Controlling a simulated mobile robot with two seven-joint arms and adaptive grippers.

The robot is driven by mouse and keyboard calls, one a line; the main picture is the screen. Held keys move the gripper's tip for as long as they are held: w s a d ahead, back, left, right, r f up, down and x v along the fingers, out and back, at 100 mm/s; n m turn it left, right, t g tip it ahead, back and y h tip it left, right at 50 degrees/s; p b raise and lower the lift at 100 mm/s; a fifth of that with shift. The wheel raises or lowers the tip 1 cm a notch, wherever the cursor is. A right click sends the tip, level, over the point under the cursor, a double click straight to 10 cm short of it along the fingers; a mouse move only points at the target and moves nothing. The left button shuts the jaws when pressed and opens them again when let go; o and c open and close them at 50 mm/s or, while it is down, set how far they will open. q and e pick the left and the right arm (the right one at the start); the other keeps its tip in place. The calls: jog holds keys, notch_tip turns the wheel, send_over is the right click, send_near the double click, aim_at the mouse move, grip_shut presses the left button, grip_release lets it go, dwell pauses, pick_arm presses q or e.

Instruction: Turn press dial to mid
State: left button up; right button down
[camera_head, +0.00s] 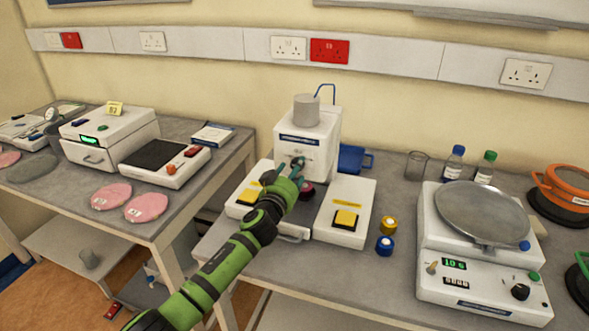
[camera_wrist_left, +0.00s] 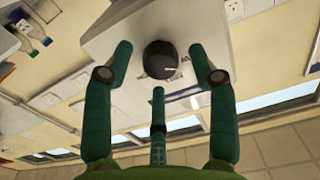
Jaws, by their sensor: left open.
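The tablet press (camera_head: 318,150) is a white machine with a grey hopper on top, standing on the right-hand bench. Its black round dial (camera_wrist_left: 161,59) shows in the left wrist view, on a pale panel with marks around it. A light pointer line is on the dial, but its exact setting is hard to read. My left gripper (camera_head: 297,168) is at the press front, and its arm hides the dial in the head view. In the left wrist view its green fingers (camera_wrist_left: 163,66) are open, one on each side of the dial, with gaps visible. My right gripper is out of view.
Yellow and blue capped jars (camera_head: 386,245) stand to the right, before a white balance with a round pan (camera_head: 484,213). A blue tray (camera_head: 352,158) is behind. Another equipment bench (camera_head: 85,200) is at left.

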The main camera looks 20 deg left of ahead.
pick_arm(q)
jog(key=shift+w, duration=0.4)
jog(key=c, duration=1.1)
jog(key=shift+f+m, duration=0.1)
jog(key=shift+m, duration=0.3)
jog(key=shift+c, duration=0.2)
jog(key=m, duration=1.1)
jog(key=shift+a, duration=0.1)
